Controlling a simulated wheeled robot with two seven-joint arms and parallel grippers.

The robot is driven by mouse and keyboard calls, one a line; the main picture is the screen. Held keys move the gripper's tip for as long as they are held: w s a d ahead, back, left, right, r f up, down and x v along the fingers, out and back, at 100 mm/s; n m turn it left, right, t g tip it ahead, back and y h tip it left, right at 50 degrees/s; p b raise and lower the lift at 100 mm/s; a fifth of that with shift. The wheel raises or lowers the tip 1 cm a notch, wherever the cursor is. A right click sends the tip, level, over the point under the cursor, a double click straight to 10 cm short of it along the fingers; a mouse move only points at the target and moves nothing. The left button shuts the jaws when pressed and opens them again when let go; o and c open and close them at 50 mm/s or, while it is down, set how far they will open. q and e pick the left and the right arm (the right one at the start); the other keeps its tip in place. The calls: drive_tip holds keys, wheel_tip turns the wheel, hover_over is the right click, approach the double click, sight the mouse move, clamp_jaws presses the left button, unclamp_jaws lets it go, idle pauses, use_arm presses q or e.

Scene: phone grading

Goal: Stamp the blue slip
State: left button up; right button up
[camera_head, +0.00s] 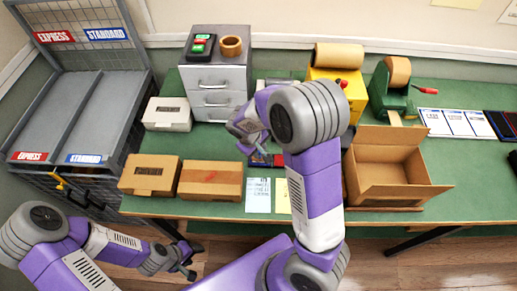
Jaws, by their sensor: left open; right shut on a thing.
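The light blue slip (258,196) lies flat near the table's front edge, just left of a pale yellow slip (283,197). My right gripper (246,143) is over the middle of the table, behind the slip and apart from it. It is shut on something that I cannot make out. Small dark blue and red pads (262,159) lie close below it, partly hidden by my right arm. No stamp can be told apart clearly. My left gripper (187,262) is open and empty, low in front of the table.
Two cardboard boxes (211,181) stand left of the slip. An open carton (386,170) stands to the right. Behind are a grey drawer unit (215,77), a yellow dispenser (335,83) and a green tape machine (389,90). A grey sorting rack (70,107) is at left.

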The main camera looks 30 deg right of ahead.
idle(0.5)
drive_tip(key=shift+r+p, duration=2.7)
drive_tip(key=shift+r, duration=0.8)
drive_tip(key=shift+f, duration=0.1)
